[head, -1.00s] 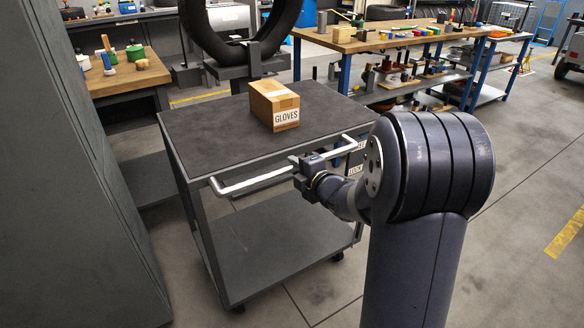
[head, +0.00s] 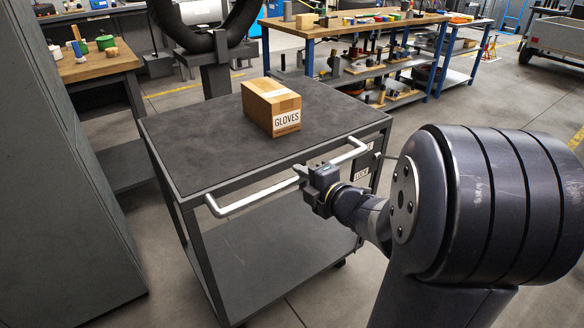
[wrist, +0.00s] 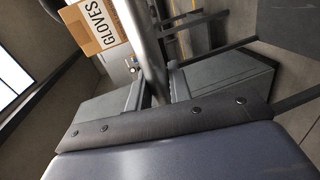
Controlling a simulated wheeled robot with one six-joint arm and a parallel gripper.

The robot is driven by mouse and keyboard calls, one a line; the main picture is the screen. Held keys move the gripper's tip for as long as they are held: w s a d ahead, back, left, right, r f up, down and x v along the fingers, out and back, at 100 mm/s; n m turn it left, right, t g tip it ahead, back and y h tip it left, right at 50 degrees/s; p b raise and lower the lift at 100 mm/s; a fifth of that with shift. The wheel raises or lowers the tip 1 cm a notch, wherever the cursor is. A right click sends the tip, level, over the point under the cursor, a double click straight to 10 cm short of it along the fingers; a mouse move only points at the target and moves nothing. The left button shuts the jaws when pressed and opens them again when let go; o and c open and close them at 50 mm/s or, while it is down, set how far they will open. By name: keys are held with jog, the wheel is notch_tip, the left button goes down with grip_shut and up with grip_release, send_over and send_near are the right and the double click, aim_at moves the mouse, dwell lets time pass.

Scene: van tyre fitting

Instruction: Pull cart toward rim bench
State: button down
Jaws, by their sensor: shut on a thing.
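The cart (head: 195,150) is a dark grey two-shelf trolley with a light metal handle bar (head: 250,198) along its near edge. My gripper (head: 309,176) is shut on the handle bar, right of its middle. In the wrist view the handle bar (wrist: 148,50) runs between the jaws (wrist: 150,93). A cardboard box marked GLOVES (head: 271,106) stands on the cart's top; it also shows in the wrist view (wrist: 93,25). The lower shelf (head: 270,262) looks empty where visible. I cannot tell which bench is the rim bench.
A wooden-topped bench with blue legs (head: 360,28) stands behind the cart, and a smaller bench (head: 98,66) at the back left. A tyre on a stand (head: 215,75) is just behind the cart. A tall grey cabinet (head: 50,180) is close on the left. Floor at right is clear.

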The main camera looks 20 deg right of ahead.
jog(key=shift+s+d+f, duration=0.1)
jog(key=shift+s+d, duration=0.15)
jog(key=shift+s, duration=0.45)
jog(key=shift+s+d, duration=0.2)
jog(key=shift+s, duration=0.5)
jog(key=c, duration=1.3)
grip_release()
jog(key=shift+s+d+r, duration=0.15)
jog(key=shift+s+r, duration=0.1)
jog(key=shift+s, duration=0.05)
jog(key=p+v, duration=0.3)
jog(key=v, duration=0.7)
jog(key=shift+f, duration=0.15)
